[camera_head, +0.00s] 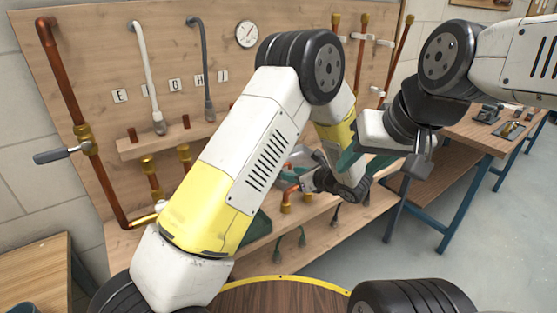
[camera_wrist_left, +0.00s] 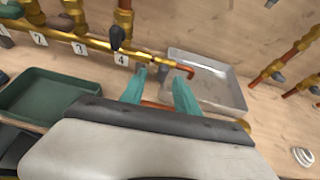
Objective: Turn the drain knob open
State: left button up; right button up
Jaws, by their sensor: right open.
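My left gripper (camera_wrist_left: 160,78) shows in the left wrist view with its two teal fingers spread apart. It reaches towards a brass pipe run with a dark knob (camera_wrist_left: 115,38) above label 4. The knob lies beyond and left of the fingertips, apart from them. A copper outlet with a red end (camera_wrist_left: 185,71) lies just beyond the fingers, over a grey tray. I cannot tell which fitting is the drain knob. In the head view my left arm hides much of the pipework.
The grey tray (camera_wrist_left: 233,92) and a green tray (camera_wrist_left: 22,100) stand on the wooden shelf. A lever valve (camera_head: 62,154) sticks out at the far left. A workbench (camera_head: 484,133) stands right, with open floor before it.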

pick_arm(q)
jog(key=shift+w+d+f+m, duration=0.25)
jog(key=shift+d+f+m, duration=0.05)
jog(key=shift+d+f, duration=0.1)
jog(key=shift+w+a+f+t, duration=0.15)
jog(key=shift+w+t, duration=0.1)
jog(key=shift+t, duration=0.05)
jog(key=x, duration=0.7)
jog(key=shift+c, duration=0.3)
grip_shut()
